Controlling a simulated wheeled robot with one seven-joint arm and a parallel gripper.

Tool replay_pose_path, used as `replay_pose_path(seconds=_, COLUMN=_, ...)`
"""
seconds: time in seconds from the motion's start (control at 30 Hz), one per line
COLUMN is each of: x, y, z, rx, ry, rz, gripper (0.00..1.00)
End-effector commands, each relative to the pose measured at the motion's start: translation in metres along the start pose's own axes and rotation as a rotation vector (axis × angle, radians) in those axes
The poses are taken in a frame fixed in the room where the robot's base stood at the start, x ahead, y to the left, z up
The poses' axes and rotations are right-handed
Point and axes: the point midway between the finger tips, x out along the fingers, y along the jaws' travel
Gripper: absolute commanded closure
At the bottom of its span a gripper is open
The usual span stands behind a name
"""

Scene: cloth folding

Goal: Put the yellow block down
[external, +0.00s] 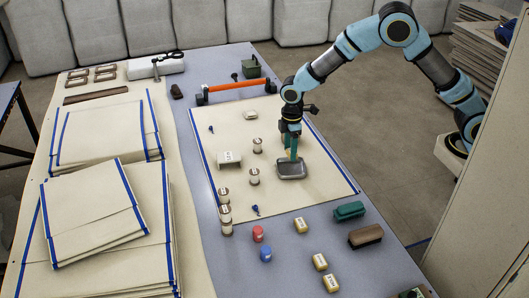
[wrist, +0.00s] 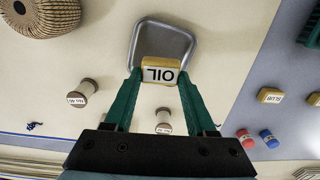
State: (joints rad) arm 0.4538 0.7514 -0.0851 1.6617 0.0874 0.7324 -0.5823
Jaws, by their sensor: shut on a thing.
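The yellow block (wrist: 160,71), labelled "OIL", is between the green fingers of my gripper (wrist: 158,82) in the wrist view. My gripper is shut on it. A grey metal tray (wrist: 146,28) lies behind and under the block in that view. In the external view my gripper (external: 291,154) points down over the tray (external: 291,176), and the block there is mostly hidden by the fingers. I cannot tell whether the block touches the tray floor.
The tray lies on a cream cloth (external: 235,135) with blue edges. A green brush (external: 348,211), a brown brush (external: 366,236) and other yellow blocks (external: 301,225) lie toward the front.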

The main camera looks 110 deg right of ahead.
Motion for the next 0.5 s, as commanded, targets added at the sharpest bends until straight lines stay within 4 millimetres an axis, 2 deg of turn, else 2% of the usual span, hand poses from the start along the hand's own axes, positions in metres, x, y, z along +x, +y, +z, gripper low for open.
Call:
replay_pose_path(seconds=0.1, x=0.016, y=0.000, z=0.001, rx=0.001, ry=-0.002, rz=0.000, gripper=0.96)
replay_pose_path(seconds=0.27, x=0.027, y=0.000, z=0.000, rx=0.001, ry=-0.001, rz=0.000, gripper=0.96)
replay_pose_path(seconds=0.5, x=0.057, y=0.000, z=0.000, rx=0.000, ry=-0.001, rz=0.000, gripper=0.96)
